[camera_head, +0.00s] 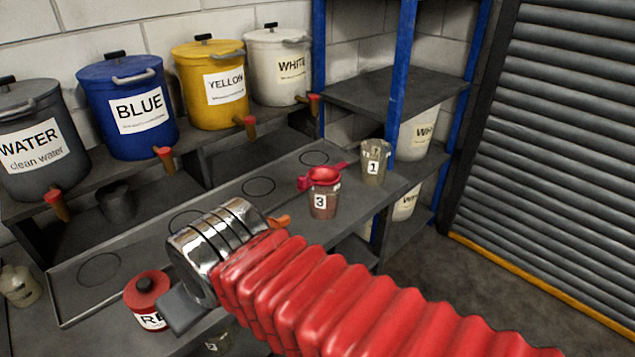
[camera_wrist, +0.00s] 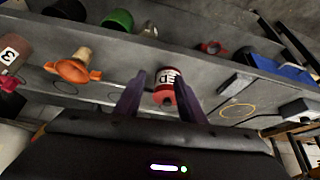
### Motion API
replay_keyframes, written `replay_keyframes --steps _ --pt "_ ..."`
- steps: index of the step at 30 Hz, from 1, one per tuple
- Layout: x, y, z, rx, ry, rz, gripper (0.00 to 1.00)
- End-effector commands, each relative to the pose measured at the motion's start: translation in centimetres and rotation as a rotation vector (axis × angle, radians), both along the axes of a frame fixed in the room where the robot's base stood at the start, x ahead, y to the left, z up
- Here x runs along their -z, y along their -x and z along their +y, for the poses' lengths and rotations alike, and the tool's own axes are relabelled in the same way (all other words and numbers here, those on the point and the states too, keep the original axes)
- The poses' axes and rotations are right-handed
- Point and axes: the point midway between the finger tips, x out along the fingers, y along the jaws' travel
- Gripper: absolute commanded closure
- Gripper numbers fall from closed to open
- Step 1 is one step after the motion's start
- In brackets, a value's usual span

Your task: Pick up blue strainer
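I cannot make out a blue strainer in either view. A red strainer (camera_head: 323,176) rests on the cup marked 3 (camera_head: 322,203). An orange strainer (camera_wrist: 72,68) shows in the wrist view on the grey bench; only a bit of orange (camera_head: 280,221) shows past my arm in the head view. My gripper (camera_wrist: 161,74) is open, its two dark fingers apart with nothing held. The red jar (camera_wrist: 166,90) appears between and beyond the fingers. My wrist hides part of the bench in the head view.
The cup marked 1 (camera_head: 374,163) stands near the blue-posted shelf. The blue tank (camera_head: 128,107), yellow tank (camera_head: 209,85), white tank (camera_head: 278,66) and water tank (camera_head: 38,140) line the back. A blue item (camera_wrist: 290,72) lies at the wrist view's right edge.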

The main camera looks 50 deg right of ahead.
Motion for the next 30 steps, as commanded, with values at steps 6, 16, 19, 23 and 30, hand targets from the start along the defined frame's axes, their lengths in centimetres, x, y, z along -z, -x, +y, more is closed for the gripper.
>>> replay_keyframes --steps 6,16,19,23,30 --pt "-1.2 -3.7 -5.3 0.09 0.102 -0.103 0.64" --pt "-6.2 -11.2 -17.8 0.182 0.382 -0.378 0.64" --pt "-7.6 -12.8 -20.9 0.17 0.453 -0.449 0.64" --pt "-8.9 -14.5 -24.2 0.133 0.527 -0.532 0.64" --pt "-9.3 -15.8 -28.6 0.03 0.564 -0.634 0.64"
